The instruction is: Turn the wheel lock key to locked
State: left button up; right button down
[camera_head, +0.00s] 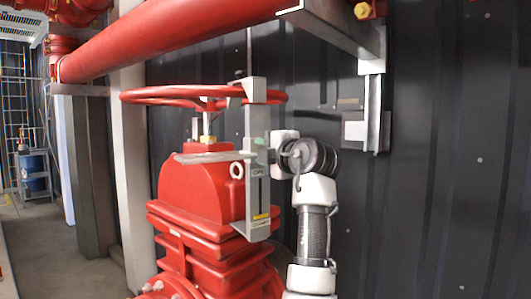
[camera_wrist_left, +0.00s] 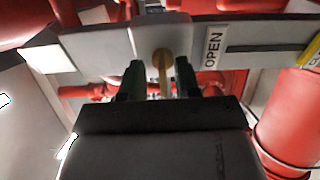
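The grey wheel lock bracket (camera_head: 257,190) stands upright against the rim of the red handwheel (camera_head: 165,92). In the left wrist view its plate (camera_wrist_left: 110,42) carries an OPEN label (camera_wrist_left: 212,48) and a partly cut-off yellow label (camera_wrist_left: 312,52). A thin brass-coloured key (camera_wrist_left: 163,62) sticks out of the plate beside the OPEN label. My left gripper (camera_wrist_left: 160,80) is open, with one dark finger on each side of the key and gaps between. In the head view my left gripper (camera_head: 264,150) is at the bracket's upper part, its fingers mostly hidden. My right gripper is not in view.
The red valve body (camera_head: 205,190) stands below the handwheel. A large red pipe (camera_head: 180,38) crosses above it. A dark ribbed wall (camera_head: 440,180) is behind. A grey wall bracket (camera_head: 372,110) is at the right. Open floor (camera_head: 45,235) lies at the left.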

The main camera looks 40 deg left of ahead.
pick_arm(q)
jog(key=shift+f, duration=0.1)
jog(key=shift+s+d+f, duration=0.1)
jog(key=shift+s+d, duration=0.05)
jog(key=shift+d, duration=0.25)
jog(key=b+v, duration=0.2)
jog(key=v, duration=0.7)
jog(key=shift+d+r+b, duration=0.2)
jog(key=shift+d+b, duration=0.15)
jog(key=shift+b, duration=0.05)
jog(key=shift+f, duration=0.1)
